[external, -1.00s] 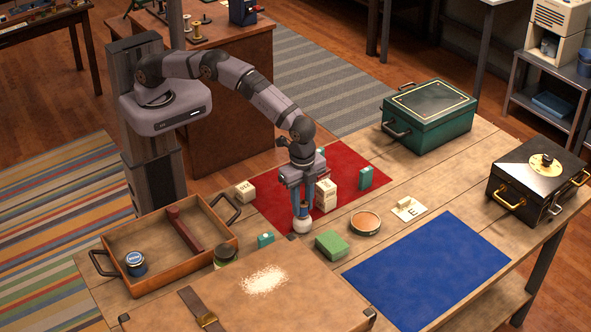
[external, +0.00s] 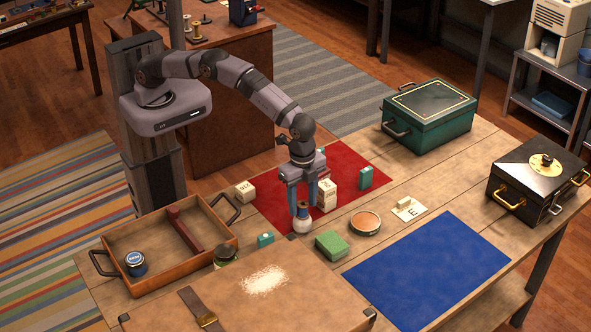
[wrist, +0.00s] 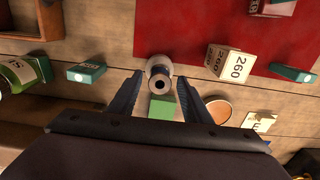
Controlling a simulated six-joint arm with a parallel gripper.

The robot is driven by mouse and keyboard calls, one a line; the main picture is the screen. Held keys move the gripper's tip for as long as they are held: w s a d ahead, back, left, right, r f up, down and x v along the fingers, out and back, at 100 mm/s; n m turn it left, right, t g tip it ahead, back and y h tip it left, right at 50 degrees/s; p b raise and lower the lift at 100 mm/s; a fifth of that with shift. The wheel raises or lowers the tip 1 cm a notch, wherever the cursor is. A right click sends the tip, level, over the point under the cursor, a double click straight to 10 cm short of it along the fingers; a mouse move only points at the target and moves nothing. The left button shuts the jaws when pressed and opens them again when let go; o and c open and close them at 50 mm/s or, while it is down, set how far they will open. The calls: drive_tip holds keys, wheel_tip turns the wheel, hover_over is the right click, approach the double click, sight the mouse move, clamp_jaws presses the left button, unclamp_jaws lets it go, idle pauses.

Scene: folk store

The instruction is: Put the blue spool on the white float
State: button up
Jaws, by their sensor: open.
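The blue spool (external: 303,210) stands upright on top of the white float (external: 303,226) near the front edge of the red mat. In the wrist view I look down on the spool's round top with its dark hole (wrist: 159,84), with the pale float (wrist: 157,64) partly hidden beneath it. My gripper (external: 303,212) points down, with its fingers on either side of the spool. The gripper (wrist: 160,78) is open, and gaps show between both fingers and the spool in the wrist view.
A green block (external: 332,245) and a round tin (external: 366,223) lie to the right. A teal box (external: 265,240) stands to the left. A 260 box (external: 327,194) stands behind on the red mat (external: 270,207). The blue mat (external: 428,270) is clear.

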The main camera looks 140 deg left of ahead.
sight(299, 205)
wheel_tip(299, 205, up, 11)
drive_tip(key=b, duration=0.2)
drive_tip(key=shift+r+b, duration=0.15)
drive_tip(key=shift+b, duration=0.2)
drive_tip(key=s+d+r, duration=0.1)
drive_tip(key=s+d, duration=0.4)
drive_tip(key=d, duration=0.2)
drive_tip(key=s+d+f, duration=0.2)
drive_tip(key=s+d, duration=0.2)
drive_tip(key=s, duration=0.5)
drive_tip(key=s+d+f, duration=0.2)
drive_tip(key=s+d, duration=0.2)
drive_tip(key=s, duration=0.5)
drive_tip(key=s+d+f, duration=0.2)
drive_tip(key=s+d, duration=0.2)
drive_tip(key=s, duration=0.5)
